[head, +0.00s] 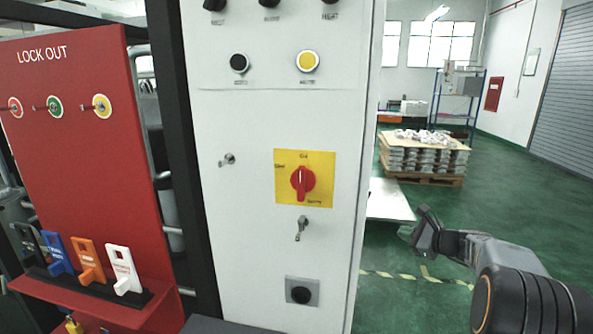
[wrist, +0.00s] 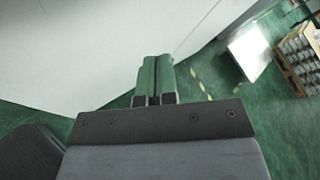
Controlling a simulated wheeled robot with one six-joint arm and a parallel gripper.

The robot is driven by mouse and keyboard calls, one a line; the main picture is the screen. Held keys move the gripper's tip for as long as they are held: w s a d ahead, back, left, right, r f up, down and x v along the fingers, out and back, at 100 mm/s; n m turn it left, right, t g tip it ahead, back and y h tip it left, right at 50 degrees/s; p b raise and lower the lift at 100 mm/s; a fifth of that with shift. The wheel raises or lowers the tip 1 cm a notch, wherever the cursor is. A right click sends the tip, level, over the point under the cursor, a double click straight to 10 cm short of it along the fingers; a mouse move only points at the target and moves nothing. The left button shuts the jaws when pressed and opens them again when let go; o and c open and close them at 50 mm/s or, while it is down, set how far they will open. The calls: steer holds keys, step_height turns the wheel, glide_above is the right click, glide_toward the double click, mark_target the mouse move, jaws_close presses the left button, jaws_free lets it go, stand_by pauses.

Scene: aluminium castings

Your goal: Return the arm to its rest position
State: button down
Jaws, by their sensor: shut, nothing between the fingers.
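My gripper (head: 408,232) is at the right in the head view, out in front of the control cabinet's right edge and apart from it. My arm reaches in from the lower right corner. In the wrist view the two fingers of my gripper (wrist: 156,76) lie side by side, closed and empty. The pale panel (wrist: 90,45) of the cabinet fills the upper left of that view, and green floor shows beyond the fingers.
The white control cabinet (head: 245,130) carries a red rotary switch (head: 303,181) on a yellow plate. A red lockout board (head: 75,130) with coloured tags stands at left. A pallet of castings (head: 425,155) stands behind. Green floor (head: 520,205) at right is clear.

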steer(key=s+a+f+n+g+h, duration=0.2)
steer(key=s+a+f+n+g, duration=0.45)
steer(key=s+f+n, duration=0.35)
steer(key=s+a+r+n+g+h, duration=0.1)
steer(key=s+a+r+n+h, duration=0.1)
steer(key=s+n, duration=0.4)
steer(key=s+a+r+n+h, duration=0.1)
steer(key=s+a+n+h, duration=0.3)
steer(key=s, duration=1)
steer(key=shift+a+r+n+g, duration=0.35)
steer(key=shift+a+n, duration=0.75)
steer(key=shift+n, duration=0.1)
